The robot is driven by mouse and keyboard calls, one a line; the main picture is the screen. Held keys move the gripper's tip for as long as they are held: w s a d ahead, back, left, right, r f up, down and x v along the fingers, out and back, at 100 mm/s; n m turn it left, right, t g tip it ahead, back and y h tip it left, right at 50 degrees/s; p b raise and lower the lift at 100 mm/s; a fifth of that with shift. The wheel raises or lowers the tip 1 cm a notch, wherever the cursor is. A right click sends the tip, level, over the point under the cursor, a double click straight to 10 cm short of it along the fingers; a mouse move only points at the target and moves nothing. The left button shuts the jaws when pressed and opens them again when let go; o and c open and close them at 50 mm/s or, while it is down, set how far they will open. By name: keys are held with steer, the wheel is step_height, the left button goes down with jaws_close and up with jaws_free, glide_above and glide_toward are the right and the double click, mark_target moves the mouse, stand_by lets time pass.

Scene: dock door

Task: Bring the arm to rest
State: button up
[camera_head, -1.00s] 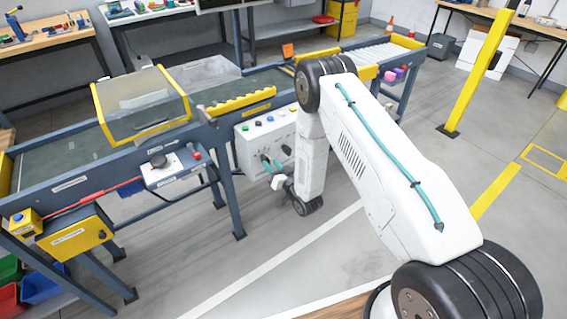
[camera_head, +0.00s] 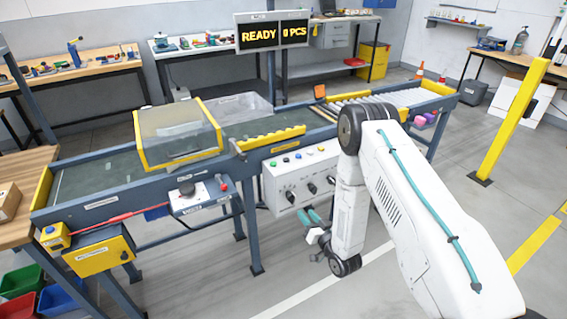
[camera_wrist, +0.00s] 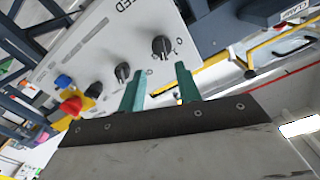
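My arm (camera_head: 425,215) is white with black joints and a teal cable, folded at the elbow on the right of the head view. My gripper (camera_head: 311,216) hangs low in front of the white control box (camera_head: 277,186), its fingers showing just below the box's knobs. In the wrist view my gripper (camera_wrist: 159,86) has two teal fingers standing apart with nothing between them. The box's face (camera_wrist: 118,42) with its black knobs lies beyond the fingertips. They appear clear of the knobs, though the exact gap is hard to judge.
The conveyor (camera_head: 100,180) with a clear yellow-edged guard (camera_head: 180,130) runs behind my arm. A sign (camera_head: 272,32) reads READY and 0 PCS. A yellow post (camera_head: 510,120) stands at right. Grey floor (camera_head: 440,140) is open between conveyor and post.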

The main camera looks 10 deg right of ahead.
steer(key=s+d+f+g+h, duration=0.15)
steer(key=s+f+g, duration=0.25)
steer(key=f+g, duration=0.45)
steer(key=s+d+r+g+h, duration=0.25)
steer(key=s+r+g, duration=0.4)
steer(key=r, duration=0.75)
steer(key=s+d+r+g+h, duration=0.25)
steer(key=s+r, duration=0.65)
steer(key=r, duration=0.5)
steer(key=s+a+r+t, duration=0.1)
steer(key=s+r, duration=1.8)
steer(key=r, duration=0.4)
steer(key=shift+s+a+r+t+y, duration=0.2)
steer(key=shift+s+r+t+y, duration=0.15)
steer(key=shift+y, duration=0.1)
